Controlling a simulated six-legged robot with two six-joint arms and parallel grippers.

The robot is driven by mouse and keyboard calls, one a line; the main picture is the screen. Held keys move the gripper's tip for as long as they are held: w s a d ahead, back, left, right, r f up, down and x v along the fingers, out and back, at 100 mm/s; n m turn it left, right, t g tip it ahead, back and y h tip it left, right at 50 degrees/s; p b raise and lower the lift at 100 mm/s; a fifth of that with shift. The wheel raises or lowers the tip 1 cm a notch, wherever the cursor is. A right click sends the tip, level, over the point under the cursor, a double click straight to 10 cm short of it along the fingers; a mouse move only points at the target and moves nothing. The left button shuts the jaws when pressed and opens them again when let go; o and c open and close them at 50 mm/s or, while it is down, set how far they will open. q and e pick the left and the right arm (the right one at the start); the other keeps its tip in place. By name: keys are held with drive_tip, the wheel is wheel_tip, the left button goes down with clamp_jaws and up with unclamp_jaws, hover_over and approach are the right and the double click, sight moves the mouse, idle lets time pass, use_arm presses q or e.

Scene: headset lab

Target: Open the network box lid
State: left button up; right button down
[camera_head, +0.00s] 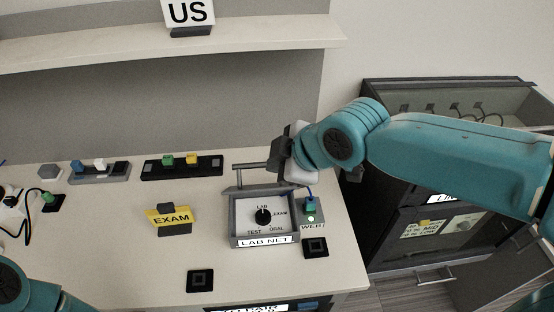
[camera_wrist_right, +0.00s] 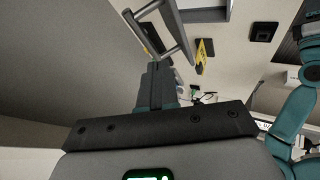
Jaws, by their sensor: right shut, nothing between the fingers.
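The network box (camera_head: 234,222), labelled LAB NET, sits on the counter with its dial (camera_head: 263,216) exposed. Its lid (camera_head: 262,188) is raised at the back edge, seen nearly edge-on, with a bar handle (camera_head: 252,165) on the far side. My right gripper (camera_head: 281,160) is at the right end of the handle, behind the box. In the right wrist view my fingers (camera_wrist_right: 157,85) are shut and empty, near the handle (camera_wrist_right: 183,35); I cannot tell whether they touch it. My left arm shows at the lower left; its gripper is out of view.
A yellow EXAM sign (camera_head: 170,218) stands left of the box. A green plug (camera_head: 309,206) is close on the right. Black square pads lie in front. Connector strips (camera_head: 183,166) lie at the back. A dark cabinet (camera_head: 430,220) stands to the right.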

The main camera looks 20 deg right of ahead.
drive_tip(key=x, duration=0.6)
drive_tip(key=shift+f, duration=0.25)
drive_tip(key=shift+w+a+f, duration=0.15)
drive_tip(key=shift+w+f, duration=0.3)
drive_tip(key=shift+f, duration=0.05)
